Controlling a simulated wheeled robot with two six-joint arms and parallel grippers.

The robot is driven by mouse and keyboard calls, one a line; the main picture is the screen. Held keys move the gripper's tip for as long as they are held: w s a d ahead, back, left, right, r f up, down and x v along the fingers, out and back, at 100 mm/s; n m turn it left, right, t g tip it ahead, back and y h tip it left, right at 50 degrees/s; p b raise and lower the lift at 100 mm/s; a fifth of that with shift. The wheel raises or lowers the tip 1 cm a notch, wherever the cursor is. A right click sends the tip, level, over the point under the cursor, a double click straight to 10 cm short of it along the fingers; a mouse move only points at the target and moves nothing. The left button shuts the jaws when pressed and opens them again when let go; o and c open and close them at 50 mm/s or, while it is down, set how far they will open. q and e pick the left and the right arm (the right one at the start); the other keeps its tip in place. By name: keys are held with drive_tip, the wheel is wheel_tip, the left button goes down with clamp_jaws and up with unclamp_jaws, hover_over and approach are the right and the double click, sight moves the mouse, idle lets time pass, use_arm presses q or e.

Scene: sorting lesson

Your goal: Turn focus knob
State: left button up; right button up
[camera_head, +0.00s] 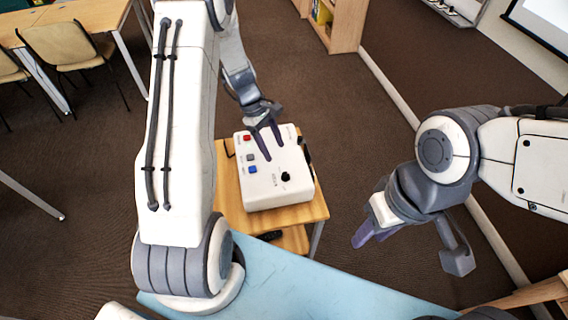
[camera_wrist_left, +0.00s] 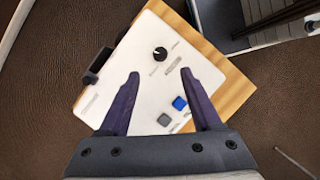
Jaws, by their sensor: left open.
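The focus knob (camera_head: 286,176) is a small black dial on the top face of a white box (camera_head: 262,193). In the left wrist view the knob (camera_wrist_left: 160,54) sits ahead of the fingertips, roughly between their lines. My left gripper (camera_head: 268,151) is over the back part of the box, open and empty, apart from the knob. Its two purple fingers also show in the left wrist view (camera_wrist_left: 160,75). My right gripper (camera_head: 366,238) hangs to the right of the box, away from it; its finger gap is not clear.
The box stands on a small wooden table (camera_head: 313,211). Red, grey and blue buttons (camera_head: 252,169) line its left side, and a black handle (camera_wrist_left: 98,64) is on its edge. Desks and chairs (camera_head: 62,48) are at the upper left, a shelf (camera_head: 345,30) behind. Brown floor is free to the right.

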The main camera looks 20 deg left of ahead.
sight(286, 174)
use_arm(q)
drive_tip(key=p+x, duration=0.2)
drive_tip(key=x, duration=0.8)
drive_tip(key=shift+f, duration=0.1)
drive_tip(key=shift+c, duration=0.3)
clamp_jaws()
